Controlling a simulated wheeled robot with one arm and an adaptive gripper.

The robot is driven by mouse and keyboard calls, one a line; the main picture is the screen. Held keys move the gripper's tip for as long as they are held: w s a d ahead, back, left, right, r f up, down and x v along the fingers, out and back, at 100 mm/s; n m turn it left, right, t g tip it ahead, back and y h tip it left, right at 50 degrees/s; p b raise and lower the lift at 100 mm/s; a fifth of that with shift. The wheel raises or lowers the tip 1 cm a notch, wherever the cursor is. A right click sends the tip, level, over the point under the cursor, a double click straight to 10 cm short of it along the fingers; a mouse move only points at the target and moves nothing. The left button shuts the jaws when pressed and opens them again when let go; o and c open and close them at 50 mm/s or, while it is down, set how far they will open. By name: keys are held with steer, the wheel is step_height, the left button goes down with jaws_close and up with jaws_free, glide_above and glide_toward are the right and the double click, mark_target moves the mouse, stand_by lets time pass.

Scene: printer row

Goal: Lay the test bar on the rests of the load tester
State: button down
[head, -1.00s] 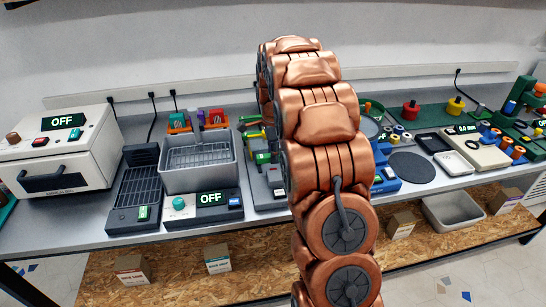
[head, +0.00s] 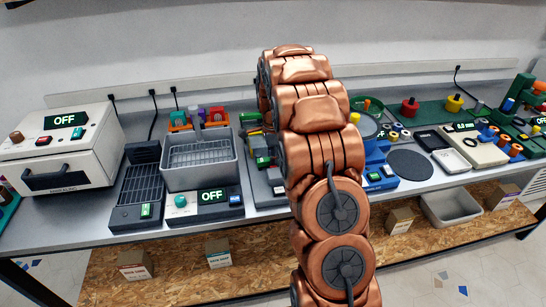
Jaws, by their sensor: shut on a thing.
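My copper arm reaches up and away across the middle of the head view. My gripper is hidden behind its links, so its fingers do not show. The test bar is not visible. I cannot tell for certain which device is the load tester. A dark grey device (head: 263,183) with green parts stands left of the arm, partly covered by it. A blue device (head: 378,178) stands right of the arm, also partly covered. A green upright machine (head: 522,92) stands at the far right. No rests can be made out clearly.
A white oven (head: 62,150), a dark rack (head: 138,190) and a grey basin (head: 199,165) fill the left bench. A dark disc (head: 410,165) and a beige scale (head: 474,147) stand to the right. Small boxes and a grey tub (head: 451,207) sit on the lower shelf.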

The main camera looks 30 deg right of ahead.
steer(key=c, duration=1)
jaws_free()
steer(key=shift+f, duration=0.1)
step_height(320, 180, up, 12)
steer(key=b, duration=0.3)
steer(key=shift+r, duration=0.2)
